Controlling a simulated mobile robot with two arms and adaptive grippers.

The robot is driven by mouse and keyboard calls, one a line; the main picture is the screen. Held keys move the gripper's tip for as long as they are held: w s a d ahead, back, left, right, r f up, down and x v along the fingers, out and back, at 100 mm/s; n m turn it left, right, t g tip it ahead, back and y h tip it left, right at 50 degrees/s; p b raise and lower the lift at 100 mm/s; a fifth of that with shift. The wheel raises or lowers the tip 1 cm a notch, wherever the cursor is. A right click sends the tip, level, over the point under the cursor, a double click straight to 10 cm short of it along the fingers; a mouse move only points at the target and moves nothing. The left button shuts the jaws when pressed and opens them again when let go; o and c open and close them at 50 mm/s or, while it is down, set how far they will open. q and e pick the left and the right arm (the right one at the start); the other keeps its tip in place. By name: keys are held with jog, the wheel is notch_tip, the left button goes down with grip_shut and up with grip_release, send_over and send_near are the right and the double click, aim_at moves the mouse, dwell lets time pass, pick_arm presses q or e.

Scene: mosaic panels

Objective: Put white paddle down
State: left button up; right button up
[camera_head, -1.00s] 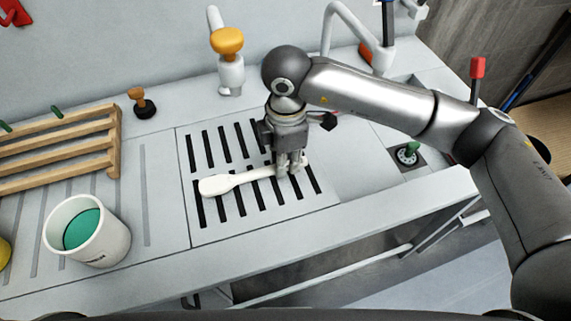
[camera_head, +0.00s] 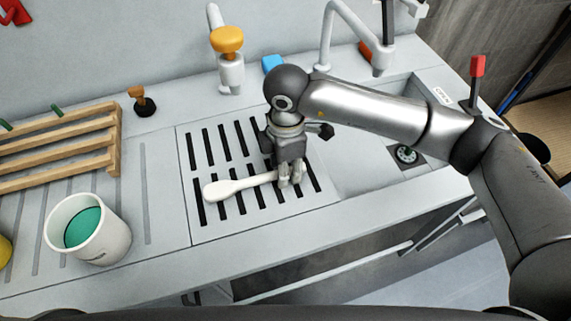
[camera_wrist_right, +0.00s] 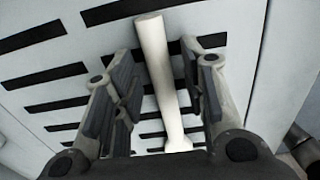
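The white paddle (camera_head: 235,187) lies on the slotted grey drain panel (camera_head: 195,232), its wide head to the left and its handle running right. My right gripper (camera_head: 291,180) is low over the handle end. In the right wrist view the gripper (camera_wrist_right: 165,100) is open, its fingers spread on both sides of the white paddle's handle (camera_wrist_right: 158,65), with gaps on each side. The handle's far end is partly hidden by the fingers in the head view. My left gripper is not in view.
A white pot (camera_head: 105,245) with a green inside stands at the left front. A wooden rack (camera_head: 60,160) is behind it. An orange-topped white fixture (camera_head: 230,72) stands at the back. A sink (camera_head: 365,170) with a faucet (camera_head: 352,25) lies to the right.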

jog(key=shift+r, duration=0.1)
jog(key=shift+r, duration=0.25)
notch_tip(320, 180, up, 12)
jog(key=b, duration=0.1)
jog(key=shift+f, duration=0.2)
